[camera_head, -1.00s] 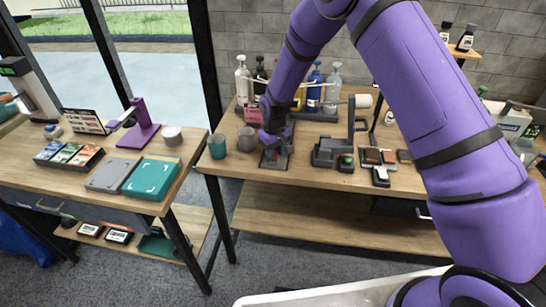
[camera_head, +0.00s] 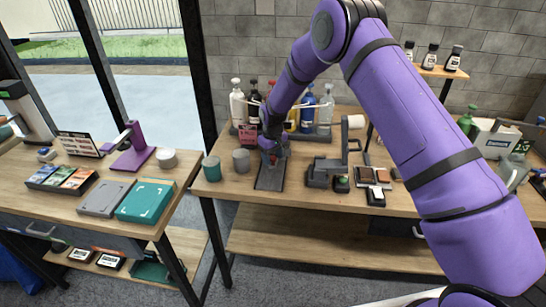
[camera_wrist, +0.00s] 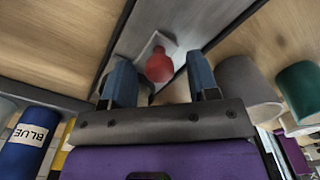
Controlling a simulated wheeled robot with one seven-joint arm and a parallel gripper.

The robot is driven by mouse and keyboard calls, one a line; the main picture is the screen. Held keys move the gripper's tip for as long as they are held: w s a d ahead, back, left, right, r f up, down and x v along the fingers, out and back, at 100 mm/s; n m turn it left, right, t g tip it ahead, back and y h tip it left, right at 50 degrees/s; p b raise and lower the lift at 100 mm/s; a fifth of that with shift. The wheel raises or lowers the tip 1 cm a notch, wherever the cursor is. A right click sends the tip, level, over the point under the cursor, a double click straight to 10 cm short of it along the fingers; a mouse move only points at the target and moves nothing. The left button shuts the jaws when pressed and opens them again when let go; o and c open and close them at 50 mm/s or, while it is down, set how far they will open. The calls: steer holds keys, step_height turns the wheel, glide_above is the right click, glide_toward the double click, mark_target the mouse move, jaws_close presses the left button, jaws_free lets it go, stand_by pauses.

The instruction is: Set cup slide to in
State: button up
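The cup slide is a dark, narrow track (camera_head: 269,182) lying on the back workbench, its front part bare in the head view. A red knob (camera_wrist: 160,66) stands on a pale plate (camera_wrist: 150,47) on the track in the wrist view. My gripper (camera_head: 273,156) is over the far part of the track. In the wrist view my gripper's blue fingers (camera_wrist: 162,82) stand on either side of the red knob, with a visible gap on each side. Whether the fingertips reach down around the knob is hard to tell. My gripper hides the track's far end in the head view.
A teal cup (camera_head: 211,168) and a grey cup (camera_head: 241,160) stand left of the track. Pump bottles (camera_head: 237,103) stand behind it, including a blue one (camera_wrist: 28,140). A dark grey stand (camera_head: 322,172) is close on the right. Bare wood lies along the bench's front edge.

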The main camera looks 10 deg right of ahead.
step_height(320, 180, up, 11)
stand_by(0.7)
steer(key=shift+f, duration=0.1)
steer(key=shift+c, duration=0.5)
